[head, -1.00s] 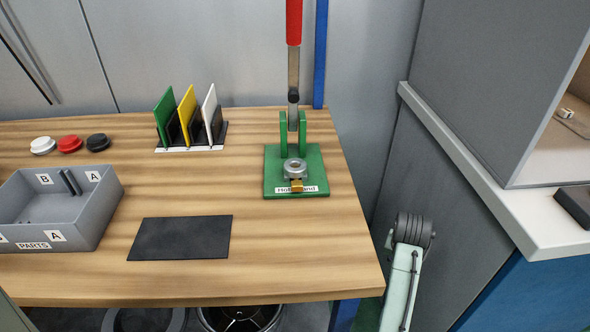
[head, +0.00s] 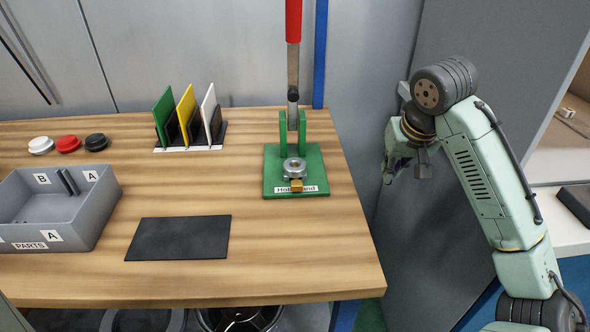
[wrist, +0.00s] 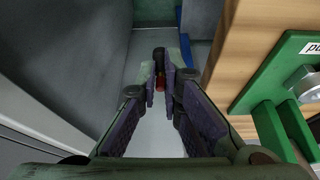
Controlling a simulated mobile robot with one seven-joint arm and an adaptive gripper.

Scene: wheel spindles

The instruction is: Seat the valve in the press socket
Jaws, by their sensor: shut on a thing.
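The press (head: 312,182) has a green base, green uprights and a lever with a red handle, and stands near the table's right end. Its socket (head: 295,166) is a round grey metal ring on the base, with a small brass-coloured block in front. My gripper (head: 386,178) is in the air just right of the table edge, apart from the press. In the wrist view, my gripper (wrist: 160,88) is shut on a small reddish piece, seemingly the valve (wrist: 160,78), mostly hidden by the fingers. I cannot make out the valve in the head view.
A grey parts box (head: 85,225), a black mat (head: 178,238), a card rack (head: 190,147) and several round caps (head: 68,144) lie left of the press. A grey wall is behind. The wood between mat and press is clear.

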